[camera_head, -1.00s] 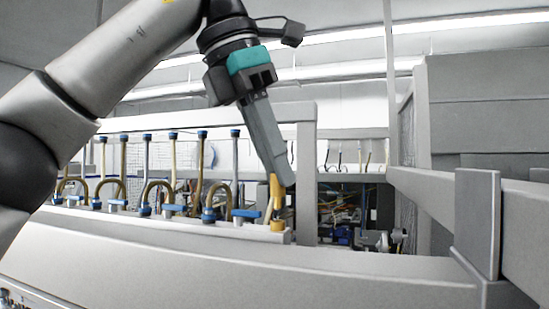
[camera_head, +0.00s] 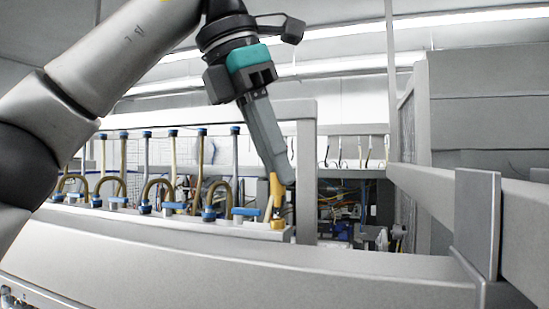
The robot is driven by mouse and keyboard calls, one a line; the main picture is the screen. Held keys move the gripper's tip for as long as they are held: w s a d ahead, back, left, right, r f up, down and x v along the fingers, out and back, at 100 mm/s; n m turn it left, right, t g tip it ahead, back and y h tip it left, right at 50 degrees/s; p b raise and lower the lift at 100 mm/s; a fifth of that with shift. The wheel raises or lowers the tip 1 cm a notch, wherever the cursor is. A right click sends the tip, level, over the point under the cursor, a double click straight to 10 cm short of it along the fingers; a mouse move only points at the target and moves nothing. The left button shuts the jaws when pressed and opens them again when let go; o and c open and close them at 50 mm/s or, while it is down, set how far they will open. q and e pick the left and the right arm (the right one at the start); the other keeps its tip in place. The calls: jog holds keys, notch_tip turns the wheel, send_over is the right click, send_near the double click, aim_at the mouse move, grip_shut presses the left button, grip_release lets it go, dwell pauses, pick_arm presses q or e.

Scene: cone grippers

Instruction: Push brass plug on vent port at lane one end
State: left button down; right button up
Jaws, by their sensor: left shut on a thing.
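My left gripper (camera_head: 278,205) reaches down from the upper left, its long grey fingers ending in yellow tips at the right end of the row of pipes. It is shut on a small brass-yellow piece, the brass plug (camera_head: 278,224), low between the tips. The plug is at the top of the grey ledge by its right end, where the vent port would be; the port itself is hidden behind the plug and fingertips. I cannot tell whether the plug is seated or just touching. My right gripper is not in view.
Several upright pipes with blue caps, curved brown hoses and blue valve handles (camera_head: 245,211) line the ledge to the left. A grey post (camera_head: 306,185) stands just right of the gripper. A grey rail (camera_head: 230,265) runs across the front. Cluttered cables and equipment lie behind on the right.

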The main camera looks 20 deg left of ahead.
pick_arm(q)
jog(key=shift+f+b, duration=1)
jog(key=shift+f, duration=0.3)
dwell(1.0)
jog(key=shift+c, duration=2)
grip_release()
jog(key=shift+r, duration=0.1)
jog(key=shift+r+p, duration=1.3)
jog(key=shift+p, duration=0.2)
jog(key=shift+r+p, duration=0.35)
jog(key=shift+r, duration=0.8)
